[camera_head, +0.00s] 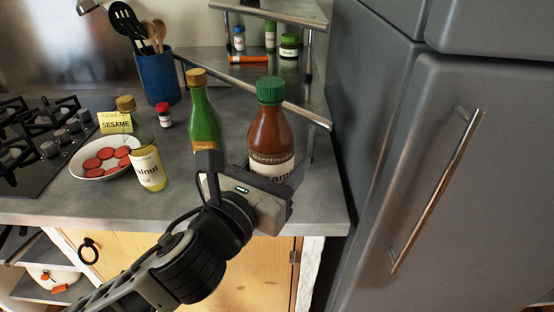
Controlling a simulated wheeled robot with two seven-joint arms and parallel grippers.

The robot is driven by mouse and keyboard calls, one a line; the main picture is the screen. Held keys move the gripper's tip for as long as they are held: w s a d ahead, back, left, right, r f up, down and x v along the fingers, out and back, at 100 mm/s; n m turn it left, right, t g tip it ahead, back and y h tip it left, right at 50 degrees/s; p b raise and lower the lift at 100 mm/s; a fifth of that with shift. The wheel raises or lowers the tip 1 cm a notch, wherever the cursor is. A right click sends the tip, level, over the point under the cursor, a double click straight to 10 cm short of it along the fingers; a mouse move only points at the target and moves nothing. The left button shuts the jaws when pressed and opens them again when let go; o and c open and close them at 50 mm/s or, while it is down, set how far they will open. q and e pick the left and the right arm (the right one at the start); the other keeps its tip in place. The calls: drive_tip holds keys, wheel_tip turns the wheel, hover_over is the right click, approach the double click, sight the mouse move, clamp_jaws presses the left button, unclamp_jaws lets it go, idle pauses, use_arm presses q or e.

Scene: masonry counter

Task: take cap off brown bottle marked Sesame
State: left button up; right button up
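The brown bottle (268,136) stands upright at the right part of the counter, with a green cap (271,90) on its neck. Its label is partly hidden by my gripper; only the end of the larger word, like "same", shows. My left gripper (252,172) is low in front of the bottle, below the cap. Its fingers are spread, one left of the bottle and one at its lower right. I cannot tell whether either touches the glass. My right gripper is not in view.
A green bottle (204,118) and a walnut oil bottle (149,168) stand left of the brown one. A yellow "SESAME" card (115,123) is by a plate (81,165) of red slices. A corner shelf (222,69) is behind; a grey fridge (430,150) is close right.

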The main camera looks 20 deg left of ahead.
use_arm(q)
drive_tip(key=shift+r, duration=0.1)
drive_tip(key=c, duration=0.8)
drive_tip(key=a+f+y, duration=0.1)
drive_tip(key=a+f, duration=0.1)
drive_tip(key=f, duration=0.1)
drive_tip(key=s+a+f+n+y, duration=0.1)
drive_tip(key=a+f, duration=0.2)
drive_tip(key=s+a+f+n+y, duration=0.1)
drive_tip(key=a+f, duration=0.1)
drive_tip(key=f, duration=0.1)
drive_tip(key=shift+s+a+f+y, duration=0.1)
drive_tip(key=shift+s+a+y, duration=0.15)
drive_tip(key=shift+y, duration=0.15)
drive_tip(key=shift+c, duration=0.2)
